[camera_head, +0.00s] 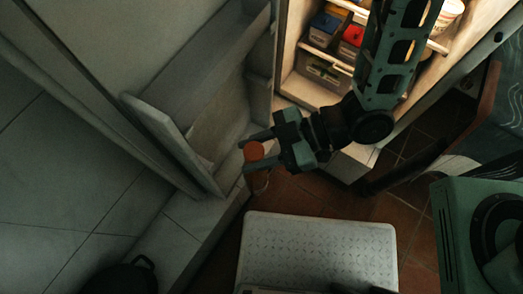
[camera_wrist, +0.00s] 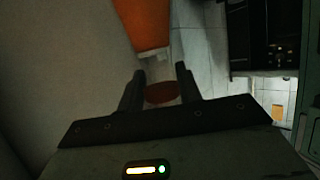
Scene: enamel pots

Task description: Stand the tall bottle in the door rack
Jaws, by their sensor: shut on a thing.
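My gripper (camera_head: 257,152) is shut on the orange-brown round top of the tall bottle (camera_head: 254,151). In the wrist view the brown disc of the bottle's top (camera_wrist: 161,93) lies between the two dark fingers of my gripper (camera_wrist: 161,88). The bottle's body is mostly hidden below the top; only a faint curved outline shows under it. The door rack (camera_head: 163,128) is a pale trough on the open fridge door, left of my gripper. The bottle appears beside the rack's right end; I cannot tell its height against the rack.
The lit fridge (camera_head: 285,70) stands open behind my arm, with boxes on its shelves. A white textured-top surface (camera_head: 318,250) is in front, and a green appliance (camera_head: 470,230) is at right. A dark pot (camera_head: 122,278) sits at lower left. Red floor tiles lie between.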

